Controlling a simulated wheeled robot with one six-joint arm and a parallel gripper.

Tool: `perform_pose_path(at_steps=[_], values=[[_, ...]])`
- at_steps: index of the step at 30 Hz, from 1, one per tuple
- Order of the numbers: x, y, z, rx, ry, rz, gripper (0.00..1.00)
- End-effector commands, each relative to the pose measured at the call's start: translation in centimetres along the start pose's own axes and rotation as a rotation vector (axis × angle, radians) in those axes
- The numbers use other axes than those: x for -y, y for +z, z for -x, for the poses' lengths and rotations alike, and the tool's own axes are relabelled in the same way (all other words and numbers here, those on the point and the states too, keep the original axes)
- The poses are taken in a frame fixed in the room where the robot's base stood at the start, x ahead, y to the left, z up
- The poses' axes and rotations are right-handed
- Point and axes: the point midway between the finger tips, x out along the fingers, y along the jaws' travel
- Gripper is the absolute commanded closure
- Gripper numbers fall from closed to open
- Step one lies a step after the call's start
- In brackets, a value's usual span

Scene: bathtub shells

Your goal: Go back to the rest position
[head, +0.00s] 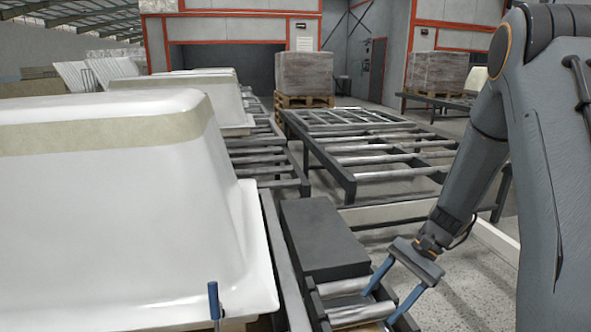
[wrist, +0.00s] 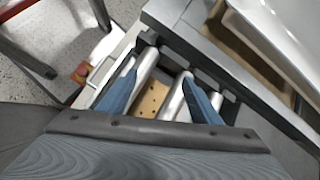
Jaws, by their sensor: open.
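My gripper (head: 391,291) shows at the lower right of the head view, at the end of my grey arm. Its two blue fingers are spread apart with nothing between them. It hangs over the metal rollers (head: 345,287) beside a dark box-shaped block (head: 323,238). In the wrist view my gripper (wrist: 160,88) also shows open, its fingers above the rollers (wrist: 143,72). A perforated tan surface (wrist: 153,98) shows between the rollers below.
A large white bathtub shell (head: 110,200) fills the left, with another shell (head: 205,95) behind it. Roller conveyors (head: 370,160) stretch behind the block. Wrapped pallet loads (head: 304,74) stand at the back. Speckled floor (head: 470,285) shows at the lower right.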

Motion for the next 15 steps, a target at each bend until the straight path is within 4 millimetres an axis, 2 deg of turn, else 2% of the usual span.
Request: perform_pose_path(at_steps=[1,3,9,15], values=[[-0.4,2.4,1.0,-0.039,0.042,0.054,0.42],[-1.2,4.8,1.7,-0.09,0.101,0.127,0.42],[-3.7,11.0,4.0,-0.236,0.252,0.353,0.42],[-6.3,16.3,6.1,-0.374,0.381,0.596,0.42]])
